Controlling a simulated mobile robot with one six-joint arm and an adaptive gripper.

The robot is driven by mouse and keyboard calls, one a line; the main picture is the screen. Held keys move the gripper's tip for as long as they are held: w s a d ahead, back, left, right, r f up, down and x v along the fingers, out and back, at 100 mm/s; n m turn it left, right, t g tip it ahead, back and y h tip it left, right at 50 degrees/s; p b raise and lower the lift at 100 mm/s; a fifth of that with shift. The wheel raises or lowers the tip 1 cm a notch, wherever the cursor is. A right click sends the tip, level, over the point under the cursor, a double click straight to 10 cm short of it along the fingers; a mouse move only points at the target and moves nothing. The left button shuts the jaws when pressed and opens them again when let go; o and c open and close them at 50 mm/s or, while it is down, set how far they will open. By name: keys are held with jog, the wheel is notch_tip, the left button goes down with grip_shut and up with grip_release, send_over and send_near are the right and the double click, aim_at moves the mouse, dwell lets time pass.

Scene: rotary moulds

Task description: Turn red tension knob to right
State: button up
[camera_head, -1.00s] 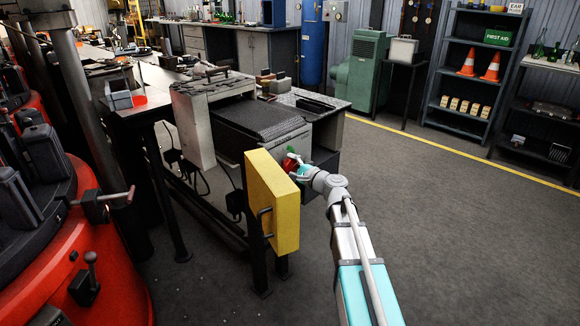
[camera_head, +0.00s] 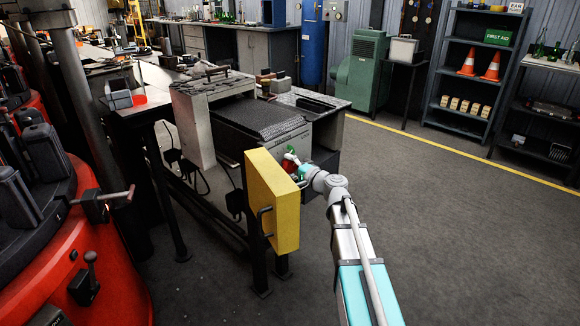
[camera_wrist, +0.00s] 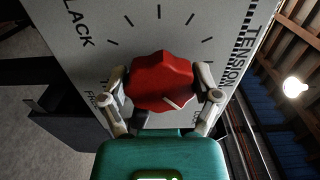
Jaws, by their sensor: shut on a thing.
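The red tension knob (camera_wrist: 162,82) is in the middle of the wrist view, on a grey dial face (camera_wrist: 120,20) with black tick marks and the words "TENSION" and part of "SLACK". A pale pointer line shows on the knob, toward its lower right. My gripper (camera_wrist: 160,95) has one finger on each side of the knob and is shut on it. In the head view my gripper (camera_head: 298,168) is at the front of the machine, beside the yellow box. The knob (camera_head: 288,164) is mostly hidden there.
A yellow box (camera_head: 272,205) with a handle stands just left of my gripper. The belt machine (camera_head: 250,125) is behind it. A red rotary machine (camera_head: 80,240) with levers fills the left side. The floor (camera_head: 450,240) to the right is clear.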

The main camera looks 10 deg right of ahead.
jog(key=shift+w, duration=0.15)
jog(key=o, duration=0.9)
jog(key=shift+o, duration=0.2)
jog(key=shift+v, duration=0.85)
jog(key=v, duration=1)
jog(key=shift+s, duration=0.2)
jog(key=shift+d, duration=0.1)
